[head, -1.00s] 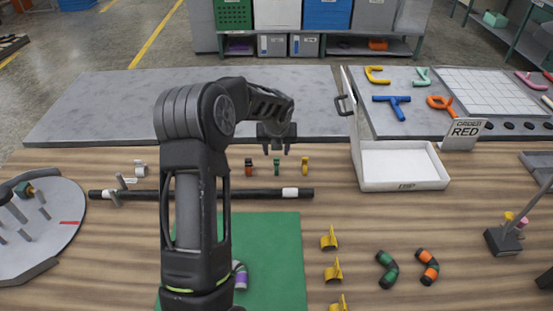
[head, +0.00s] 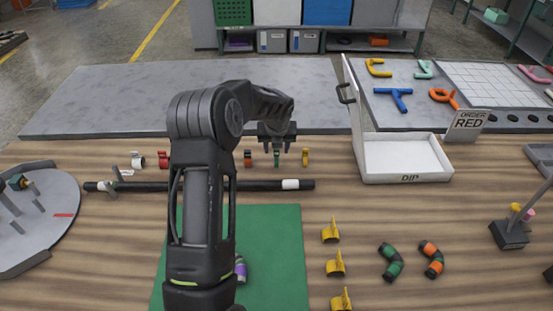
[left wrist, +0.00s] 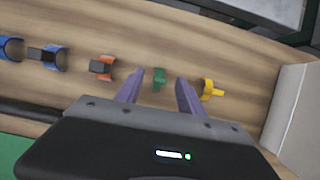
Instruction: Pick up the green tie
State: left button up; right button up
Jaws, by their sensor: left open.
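The green tie (head: 277,159) is a small clip standing on the wooden table in a row of ties, behind the black rod. In the left wrist view the green tie (left wrist: 159,78) shows in the gap between the two fingers. My left gripper (head: 276,146) is open, pointing down at the tie, with its fingers on either side of it in the picture. Its fingers also show in the left wrist view (left wrist: 160,90). I cannot tell how far above the tie the fingertips are. My right gripper is not in view.
An orange tie (head: 248,158) and a yellow tie (head: 305,157) stand close on either side. The black rod (head: 260,186) lies in front. A white tray (head: 405,179) stands to the right. A green mat (head: 275,255) lies nearer, partly behind my left arm.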

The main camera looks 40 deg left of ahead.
pick_arm(q)
jog(key=shift+b+x, duration=0.35)
jog(key=shift+x, duration=0.8)
jog(key=shift+r, duration=0.1)
jog(key=shift+c, duration=0.5)
grip_shut()
